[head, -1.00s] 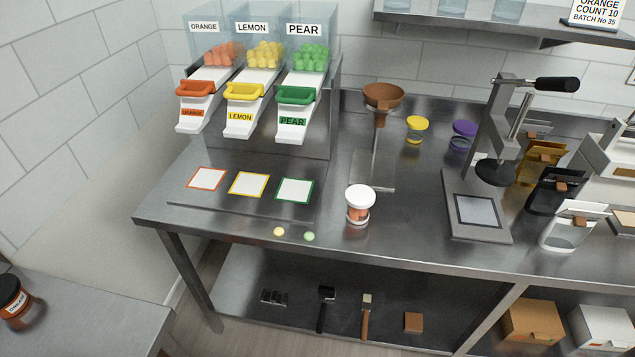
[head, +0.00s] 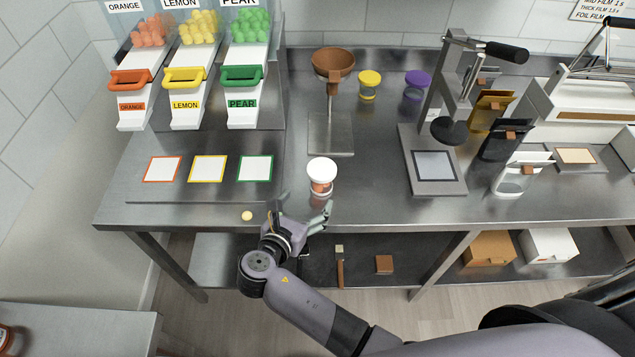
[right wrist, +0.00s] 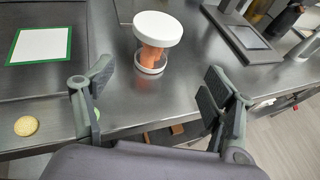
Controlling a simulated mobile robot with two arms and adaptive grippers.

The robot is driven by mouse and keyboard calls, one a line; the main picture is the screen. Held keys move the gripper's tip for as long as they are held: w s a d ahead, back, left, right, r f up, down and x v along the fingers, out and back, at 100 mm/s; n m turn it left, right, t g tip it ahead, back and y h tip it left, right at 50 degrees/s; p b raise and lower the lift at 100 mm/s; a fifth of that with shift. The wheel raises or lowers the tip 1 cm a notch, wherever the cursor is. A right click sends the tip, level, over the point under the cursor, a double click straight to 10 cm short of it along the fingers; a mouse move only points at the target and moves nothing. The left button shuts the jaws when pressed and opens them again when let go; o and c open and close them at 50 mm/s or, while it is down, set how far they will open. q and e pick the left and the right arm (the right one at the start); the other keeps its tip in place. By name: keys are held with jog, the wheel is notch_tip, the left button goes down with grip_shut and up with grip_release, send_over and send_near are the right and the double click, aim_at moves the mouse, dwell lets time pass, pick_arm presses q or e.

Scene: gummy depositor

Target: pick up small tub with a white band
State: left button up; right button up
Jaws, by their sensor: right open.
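The small tub (head: 321,182) with a white lid and orange contents stands upright near the front edge of the steel table. In the right wrist view the tub (right wrist: 151,56) shows a pale band around its lower part. My right gripper (head: 306,203) is open and empty in front of the tub, with its fingers pointing toward it. In the right wrist view the tub stands beyond the open fingers (right wrist: 160,75), a little left of the middle of the gap. The fingers look clear of it. My left gripper is not in view.
A funnel stand (head: 333,65), yellow-lidded tub (head: 369,84), purple-lidded tub (head: 416,84) and press (head: 436,170) stand around. Colour-bordered squares (head: 207,168) lie left.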

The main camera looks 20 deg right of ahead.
aim_at(317, 185)
jog(key=b+x, duration=0.1)
jog(key=x, duration=0.1)
jog(key=b+x, duration=0.2)
jog(key=x, duration=0.1)
jog(key=b+x, duration=0.2)
jog(key=shift+w+f, duration=0.15)
jog(key=shift+f, duration=0.2)
jog(key=shift+w+d, duration=0.3)
jog(key=shift+w, duration=0.05)
jog(key=w+f+b, duration=0.1)
jog(key=b, duration=0.2)
jog(key=w+d+f+b, duration=0.1)
jog(key=w+b, duration=0.1)
jog(key=shift+d+f+b, duration=0.15)
jog(key=shift+d+b, duration=0.05)
jog(key=shift+b, duration=0.2)
jog(key=shift+w+d+f+b, duration=0.1)
jog(key=shift+w+d+b, duration=0.4)
jog(key=shift+w+b, duration=0.05)
jog(key=c, duration=1.4)
